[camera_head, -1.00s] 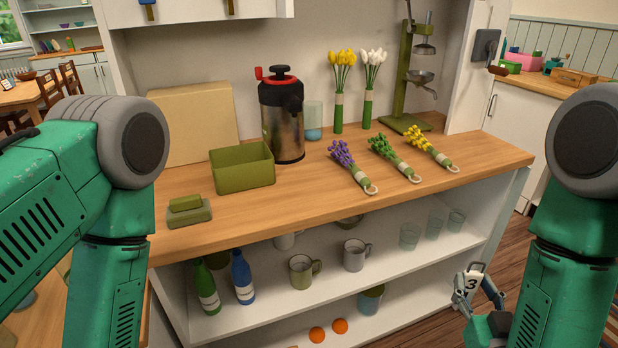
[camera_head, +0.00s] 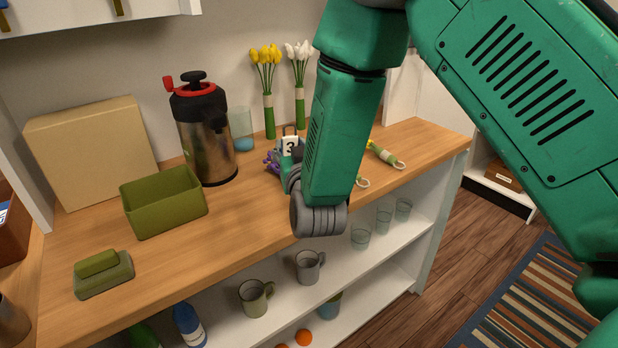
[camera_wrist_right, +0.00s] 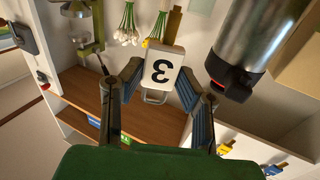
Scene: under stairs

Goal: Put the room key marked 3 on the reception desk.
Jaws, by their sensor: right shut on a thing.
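The room key marked 3 (camera_head: 290,146) has a white tag with a black 3. My right gripper (camera_head: 289,160) is shut on it and holds it over the wooden counter top (camera_head: 240,200), in front of the flower bunches. In the right wrist view the tag (camera_wrist_right: 161,68) sits between the two fingers, its 3 upside down. My right forearm hides part of the counter and flowers in the head view. Nothing in view is labelled as the reception desk, so I cannot tell whether this counter is it. My left gripper is out of view.
A steel dispenser (camera_head: 205,135), a green box (camera_head: 163,203), a green block on a dish (camera_head: 103,273) and a tan board (camera_head: 90,150) stand on the left. Upright yellow tulips (camera_head: 266,70) stand behind. Mugs (camera_head: 256,297) and glasses fill the shelf below.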

